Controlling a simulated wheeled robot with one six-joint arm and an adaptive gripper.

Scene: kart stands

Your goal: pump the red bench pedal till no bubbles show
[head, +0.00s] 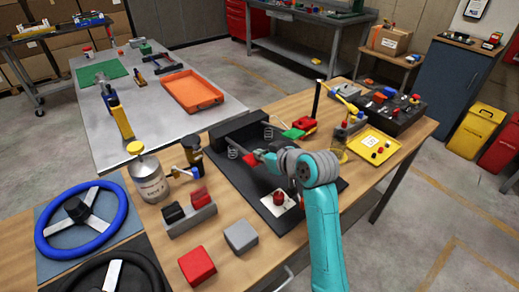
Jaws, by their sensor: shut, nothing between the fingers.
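The bench pedal unit is a black base plate (226,170) with a dark block at its back, small coil springs and a metal arm. A red pad (251,160), apparently the red pedal's, shows at the end of that arm. My gripper (262,156) is shut and empty, right beside the red pad; I cannot tell whether they touch. My wrist hides part of the unit. A clear jar with yellowish contents (338,151) stands right of my wrist; bubbles are too small to make out.
A red knob on a white plate (279,199) lies near my wrist. A metal can (149,182), red block (197,266), grey block (241,236) and blue steering wheel (124,217) stand left. A yellow tray (373,147) and black control box (392,106) stand right.

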